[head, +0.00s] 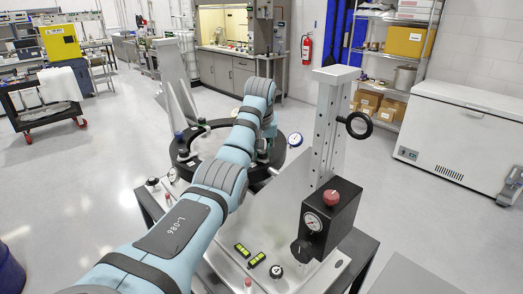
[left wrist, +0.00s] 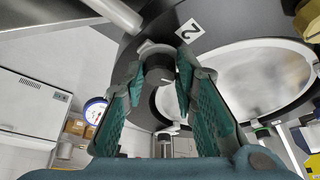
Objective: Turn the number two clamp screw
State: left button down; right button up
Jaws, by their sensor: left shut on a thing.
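In the left wrist view the clamp screw (left wrist: 159,75) is a dark round knob with a pale line on its face. A white tag with the number 2 (left wrist: 190,31) is beside it on the dark ring (left wrist: 135,50). My left gripper (left wrist: 160,66) has its green-padded fingers on both sides of the knob, shut on it. In the head view my left arm reaches over the black ring of the fixture (head: 180,154) and hides most of the gripper and the knob. A pale mirror disc (left wrist: 262,78) lies within the ring. My right gripper is not in view.
A perforated upright (head: 327,130) with a black handwheel (head: 359,125) stands right of my arm. A black gauge box with a red knob (head: 331,215) sits in front of it. A dial gauge (head: 295,140) is near the ring. A white freezer (head: 455,135) stands at right.

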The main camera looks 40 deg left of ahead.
pick_arm(q)
jog(key=shift+n, duration=0.5)
jog(key=c, duration=1.3)
grip_release()
jog(key=v, duration=0.7)
jog(key=shift+d+r, duration=0.25)
jog(key=shift+r, duration=0.05)
jog(key=shift+a, duration=0.1)
